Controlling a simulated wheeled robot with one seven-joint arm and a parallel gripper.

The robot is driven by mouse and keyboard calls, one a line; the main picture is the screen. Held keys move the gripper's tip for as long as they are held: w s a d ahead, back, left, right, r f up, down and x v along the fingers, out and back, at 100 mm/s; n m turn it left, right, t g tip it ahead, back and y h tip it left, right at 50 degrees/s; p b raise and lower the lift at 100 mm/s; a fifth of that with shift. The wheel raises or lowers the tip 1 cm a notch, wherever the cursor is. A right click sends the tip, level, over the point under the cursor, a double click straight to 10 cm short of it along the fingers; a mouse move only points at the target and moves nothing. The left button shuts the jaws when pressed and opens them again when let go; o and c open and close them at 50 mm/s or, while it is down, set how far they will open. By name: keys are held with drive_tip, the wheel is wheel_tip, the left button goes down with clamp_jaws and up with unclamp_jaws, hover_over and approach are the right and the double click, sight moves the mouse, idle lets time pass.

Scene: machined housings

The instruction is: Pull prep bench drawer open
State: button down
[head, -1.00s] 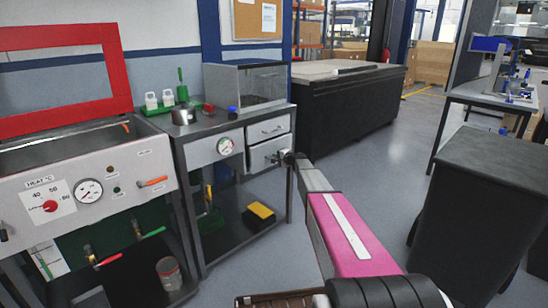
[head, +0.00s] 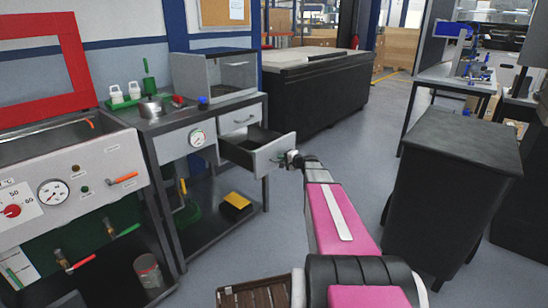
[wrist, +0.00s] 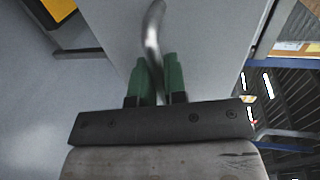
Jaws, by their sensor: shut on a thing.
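The prep bench (head: 178,127) stands left of centre in the head view. Its lower drawer (head: 272,153) is pulled well out, and its dark inside shows. The upper drawer (head: 240,119) is shut. My gripper (head: 293,157) is at the front of the lower drawer, small in the head view. In the wrist view, the green fingers of my gripper (wrist: 155,80) are shut on the curved metal drawer handle (wrist: 153,35), with the pale drawer front (wrist: 210,50) just beyond.
A grey bin (head: 455,190) stands at the right. A black-sided cabinet (head: 320,95) is behind the bench. A yellow-topped block (head: 237,200) lies on the bench's lower shelf. A brown slatted crate (head: 255,293) is at the bottom. Floor between bench and bin is clear.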

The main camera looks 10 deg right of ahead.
drive_tip(key=shift+v, duration=0.9)
drive_tip(key=shift+d+f, duration=0.1)
drive_tip(key=shift+f, duration=0.1)
drive_tip(key=c, duration=1.2)
unclamp_jaws()
drive_tip(key=v, duration=1)
drive_tip(key=shift+s+d, duration=0.2)
drive_tip(key=shift+s, duration=0.15)
drive_tip(key=shift+a, duration=0.1)
